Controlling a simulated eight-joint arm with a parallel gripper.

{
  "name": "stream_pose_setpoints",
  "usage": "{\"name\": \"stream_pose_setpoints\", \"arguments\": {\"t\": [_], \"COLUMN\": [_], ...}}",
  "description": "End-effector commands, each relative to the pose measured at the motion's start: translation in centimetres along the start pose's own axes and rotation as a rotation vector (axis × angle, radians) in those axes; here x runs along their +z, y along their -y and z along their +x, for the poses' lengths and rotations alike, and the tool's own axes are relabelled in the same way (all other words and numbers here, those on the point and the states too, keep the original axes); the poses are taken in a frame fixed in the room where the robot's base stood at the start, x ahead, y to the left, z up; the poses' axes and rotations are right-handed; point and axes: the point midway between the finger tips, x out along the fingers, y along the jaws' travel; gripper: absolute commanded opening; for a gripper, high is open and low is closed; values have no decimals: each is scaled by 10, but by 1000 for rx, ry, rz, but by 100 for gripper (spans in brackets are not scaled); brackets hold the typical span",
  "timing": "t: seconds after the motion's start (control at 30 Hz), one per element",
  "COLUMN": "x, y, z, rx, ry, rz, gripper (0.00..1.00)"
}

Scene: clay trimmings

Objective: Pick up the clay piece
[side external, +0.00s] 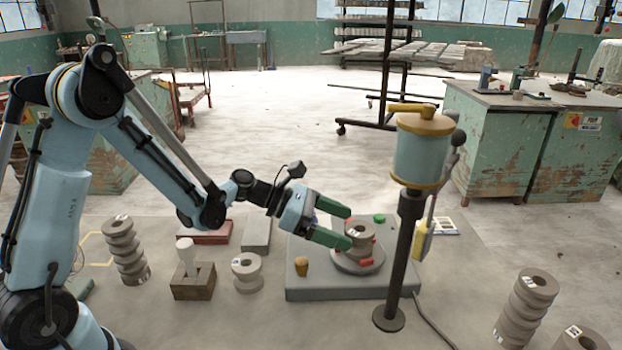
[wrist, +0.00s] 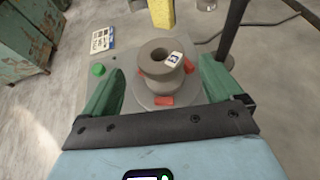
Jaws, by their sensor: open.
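The clay piece (side external: 359,236) is a grey-brown spool shape with a hole in its top and a white label. It stands upright on a round plate (side external: 357,263) with red blocks around it. It also shows in the wrist view (wrist: 162,66). My gripper (side external: 347,227) is open, its two green fingers reaching toward the piece from the left. In the wrist view, the fingers (wrist: 160,82) lie on either side of the piece, with gaps visible between them and it. I cannot tell whether either finger touches it.
The plate sits on a grey base (side external: 320,289) with a green button (side external: 379,218) and a tan knob (side external: 301,266). A dark post with a blue canister (side external: 421,155) stands close at right.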

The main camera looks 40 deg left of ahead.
Motion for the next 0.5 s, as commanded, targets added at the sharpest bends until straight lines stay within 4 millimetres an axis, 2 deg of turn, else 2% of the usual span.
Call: {"name": "stream_pose_setpoints", "arguments": {"t": [0.27,0.5], "x": [0,1], "y": [1,2], "z": [22,56], "rx": [-2,-2], "ry": [-1,-2], "rz": [2,3], "gripper": [93,93]}}
